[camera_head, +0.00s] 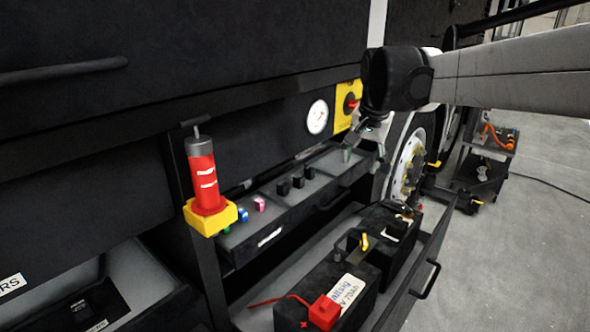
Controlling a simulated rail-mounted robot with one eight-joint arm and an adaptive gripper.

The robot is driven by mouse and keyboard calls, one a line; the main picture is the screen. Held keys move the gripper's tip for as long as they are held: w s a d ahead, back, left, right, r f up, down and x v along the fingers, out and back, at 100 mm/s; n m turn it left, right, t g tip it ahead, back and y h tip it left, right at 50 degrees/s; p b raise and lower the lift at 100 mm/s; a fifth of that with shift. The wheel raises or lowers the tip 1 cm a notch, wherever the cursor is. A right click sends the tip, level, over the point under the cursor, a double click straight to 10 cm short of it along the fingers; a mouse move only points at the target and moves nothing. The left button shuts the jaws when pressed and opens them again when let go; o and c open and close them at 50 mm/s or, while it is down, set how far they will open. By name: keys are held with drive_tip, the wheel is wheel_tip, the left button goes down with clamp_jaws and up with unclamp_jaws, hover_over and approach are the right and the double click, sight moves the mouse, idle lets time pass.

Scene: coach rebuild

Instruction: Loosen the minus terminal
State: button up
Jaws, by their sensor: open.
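A black battery (312,276) with a white label sits in the open lower drawer at the bottom. A red terminal cover (325,312) with a red cable is on its near end, beside a red plus mark. At its far end is a yellow lever-like piece (364,243) next to a dark bracket or clamp; this looks like the minus terminal, but the mark is not readable. My gripper (364,153) is open and empty, pointing down above the far end of the shallow upper tray. It is above and beyond the battery, apart from it.
A second black box (392,224) stands behind the battery. The shallow tray (290,218) holds small coloured and black pieces. A red cylinder in a yellow holder (207,190) stands left. A gauge (317,117), yellow switch plate (347,102) and wheel (408,160) are near my arm.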

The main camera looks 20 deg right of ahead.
drive_tip(key=w+d+f+m+g, duration=0.1)
drive_tip(key=w+d+f+m, duration=0.15)
drive_tip(key=w+d, duration=0.6)
drive_tip(key=m+g+y, duration=0.1)
drive_tip(key=m+g, duration=0.2)
drive_tip(key=m, duration=0.6)
hover_over(409, 208)
wheel_tip(409, 208, down, 18)
wheel_tip(409, 208, down, 13)
drive_tip(key=shift+s+a+r+b, duration=0.1)
drive_tip(key=shift+s+b, duration=0.05)
drive_tip(key=shift+b, duration=0.3)
drive_tip(key=shift+c, duration=0.3)
clamp_jaws()
